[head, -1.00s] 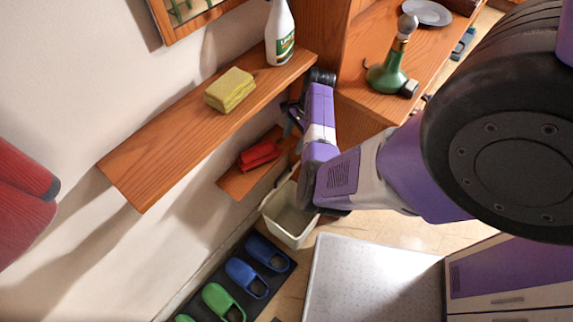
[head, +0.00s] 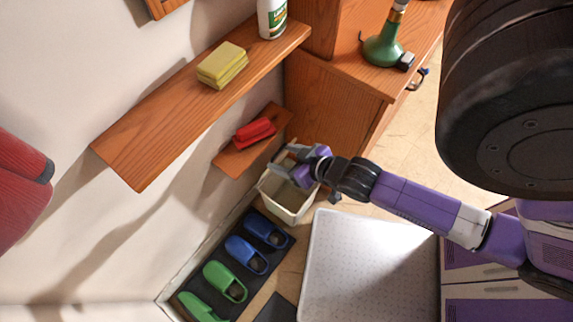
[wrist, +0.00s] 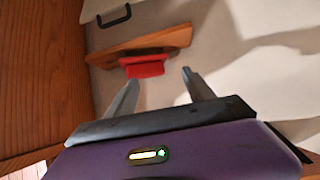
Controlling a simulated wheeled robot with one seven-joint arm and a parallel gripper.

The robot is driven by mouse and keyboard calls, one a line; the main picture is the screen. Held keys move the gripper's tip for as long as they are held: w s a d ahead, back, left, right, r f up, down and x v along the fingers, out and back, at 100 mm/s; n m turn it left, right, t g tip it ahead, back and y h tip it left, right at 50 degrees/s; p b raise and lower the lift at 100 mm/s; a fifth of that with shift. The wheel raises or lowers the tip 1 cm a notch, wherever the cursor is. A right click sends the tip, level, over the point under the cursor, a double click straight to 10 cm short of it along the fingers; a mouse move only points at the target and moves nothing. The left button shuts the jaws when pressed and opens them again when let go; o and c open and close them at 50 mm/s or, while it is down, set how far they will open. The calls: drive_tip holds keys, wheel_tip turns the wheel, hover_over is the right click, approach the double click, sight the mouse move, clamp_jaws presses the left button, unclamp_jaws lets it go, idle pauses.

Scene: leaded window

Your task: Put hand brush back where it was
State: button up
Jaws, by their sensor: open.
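A red object (head: 255,131), which looks like the hand brush, lies on a small lower wooden shelf (head: 231,162) against the wall. It also shows in the wrist view (wrist: 145,67), on the same shelf (wrist: 172,38), ahead of the fingers. I cannot make out bristles. My gripper (head: 281,160) is open and empty, just to the right of and below the small shelf, over the pale bin. In the wrist view its two fingers (wrist: 160,83) are spread apart, with the red object a little beyond them and not touching.
A longer upper shelf (head: 150,158) holds a yellow sponge stack (head: 223,66) and a white bottle (head: 272,18). A pale bin (head: 289,207) stands beneath my gripper. Slippers (head: 246,254) lie on a dark mat. A wooden cabinet (head: 330,100) stands behind, bearing a green bottle (head: 383,50).

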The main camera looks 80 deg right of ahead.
drive_tip(key=s+a+r+n+t+y, duration=0.2)
drive_tip(key=a+r+n, duration=0.1)
drive_tip(key=a+r, duration=0.6)
drive_tip(key=s+a+r+n+t+y, duration=0.2)
drive_tip(key=a+r+t+y, duration=0.1)
drive_tip(key=a+r, duration=0.6)
drive_tip(key=shift+a+r+n, duration=0.15)
drive_tip(key=shift+r+n, duration=0.25)
